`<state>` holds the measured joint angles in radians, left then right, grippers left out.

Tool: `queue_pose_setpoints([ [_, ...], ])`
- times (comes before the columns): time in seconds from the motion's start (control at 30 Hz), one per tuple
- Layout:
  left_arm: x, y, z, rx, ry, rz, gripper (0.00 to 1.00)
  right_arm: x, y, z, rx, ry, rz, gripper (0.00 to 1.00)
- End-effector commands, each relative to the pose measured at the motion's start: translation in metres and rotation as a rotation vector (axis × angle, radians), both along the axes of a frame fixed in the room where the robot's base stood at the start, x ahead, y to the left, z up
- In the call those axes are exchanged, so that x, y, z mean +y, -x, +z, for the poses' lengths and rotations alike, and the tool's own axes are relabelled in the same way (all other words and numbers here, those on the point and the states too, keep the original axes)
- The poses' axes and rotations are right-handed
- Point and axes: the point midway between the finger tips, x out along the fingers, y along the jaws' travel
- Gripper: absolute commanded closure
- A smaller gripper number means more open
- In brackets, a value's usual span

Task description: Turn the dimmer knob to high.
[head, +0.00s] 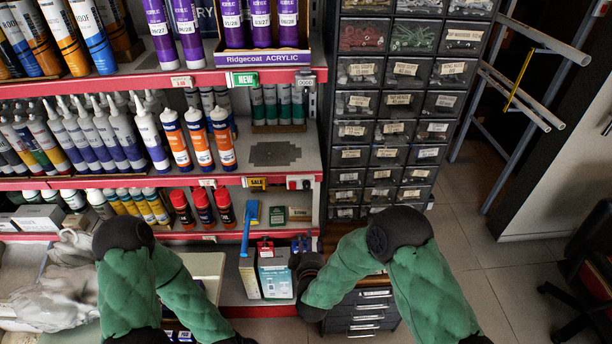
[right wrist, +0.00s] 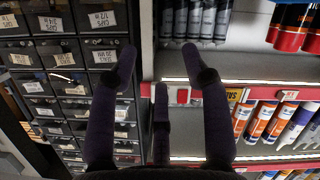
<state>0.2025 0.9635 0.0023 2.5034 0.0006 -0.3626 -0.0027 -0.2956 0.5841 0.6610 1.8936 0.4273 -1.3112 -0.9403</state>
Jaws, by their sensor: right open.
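A small white plate with a red middle (head: 300,182) is fixed on the red front edge of a shelf, right of the yellow SALE tag. It looks like the dimmer, but its knob setting is too small to read. It also shows in the right wrist view (right wrist: 183,95), between the fingers of my right gripper (right wrist: 159,65). That gripper is open and empty, its fingers spread, with the plate beyond them and apart. In the head view my right arm reaches in below the plate. My left arm shows, but its gripper is out of the picture.
A cabinet of small parts drawers (head: 400,110) stands right beside the shelves. Tubes, spray cans and cartridges fill the shelves (head: 240,165). A blue-handled brush (head: 247,225) and boxes (head: 274,276) are low in front. Grey pipe rails (head: 530,60) stand at the right; floor is open there.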

Motion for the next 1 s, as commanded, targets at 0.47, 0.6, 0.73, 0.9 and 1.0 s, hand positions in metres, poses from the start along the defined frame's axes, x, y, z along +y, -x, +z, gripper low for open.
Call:
queue_pose_setpoints([
  [0.47, 0.0, 0.0, 0.037, 0.001, 0.0, 0.0, 1.0, 0.018, -0.015, 0.117, -0.27, 0.228, -0.063, 0.52],
  [0.6, 0.0, 0.0, 0.036, 0.001, 0.0, 0.0, 1.0, 0.015, -0.035, 0.116, -0.27, 0.226, -0.064, 0.52],
  [0.73, 0.0, 0.0, 0.036, 0.001, 0.0, 0.0, 1.0, 0.012, -0.059, 0.116, -0.27, 0.226, -0.063, 0.52],
  [0.9, 0.0, 0.0, 0.036, 0.0, 0.0, 0.0, 1.0, 0.009, -0.087, 0.116, -0.27, 0.225, -0.062, 0.52],
  [1.0, 0.0, 0.0, 0.036, 0.0, 0.0, 0.0, 1.0, 0.007, -0.099, 0.116, -0.269, 0.225, -0.061, 0.52],
])
